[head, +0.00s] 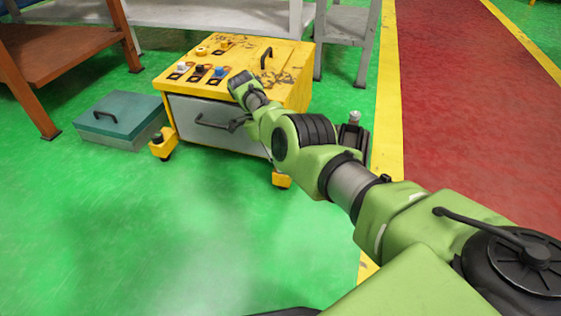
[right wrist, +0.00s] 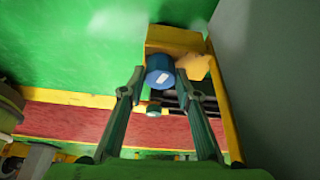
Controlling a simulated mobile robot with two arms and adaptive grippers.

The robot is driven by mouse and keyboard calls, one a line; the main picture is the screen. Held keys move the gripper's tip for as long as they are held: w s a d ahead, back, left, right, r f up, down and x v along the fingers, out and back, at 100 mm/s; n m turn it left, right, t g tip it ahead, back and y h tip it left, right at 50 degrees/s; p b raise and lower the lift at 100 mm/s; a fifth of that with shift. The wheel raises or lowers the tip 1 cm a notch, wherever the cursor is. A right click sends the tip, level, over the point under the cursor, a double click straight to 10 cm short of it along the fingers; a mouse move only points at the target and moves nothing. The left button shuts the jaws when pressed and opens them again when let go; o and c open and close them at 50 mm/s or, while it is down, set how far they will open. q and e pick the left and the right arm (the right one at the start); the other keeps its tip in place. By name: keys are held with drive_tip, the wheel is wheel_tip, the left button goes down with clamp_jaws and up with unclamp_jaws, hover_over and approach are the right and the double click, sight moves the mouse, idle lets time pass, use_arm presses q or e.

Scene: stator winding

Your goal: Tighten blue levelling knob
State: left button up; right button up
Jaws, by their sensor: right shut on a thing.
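The blue knob (right wrist: 160,66) shows in the right wrist view as a round blue piece with a white mark, beside a yellow bracket. My right gripper (right wrist: 160,80) has one finger on each side of it and is shut on it. In the head view my right arm reaches from the lower right to the yellow cart (head: 283,55). I cannot make out the right fingertips or the gripped knob there. The cart's top carries several small knobs, one of them blue (head: 219,71). My left gripper is in neither view.
The cart has a grey front with a black handle (head: 212,124) and yellow corner feet, one at the left (head: 162,148). A teal lidded box (head: 120,113) lies left of it. An orange-framed bench (head: 65,60) stands further left. The green floor in front is clear.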

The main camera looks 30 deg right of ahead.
drive_tip(key=shift+r, duration=0.25)
drive_tip(key=o, duration=0.7)
drive_tip(key=shift+c, duration=0.2)
drive_tip(key=o, duration=0.4)
drive_tip(key=shift+r, duration=0.1)
drive_tip(key=shift+o, duration=0.2)
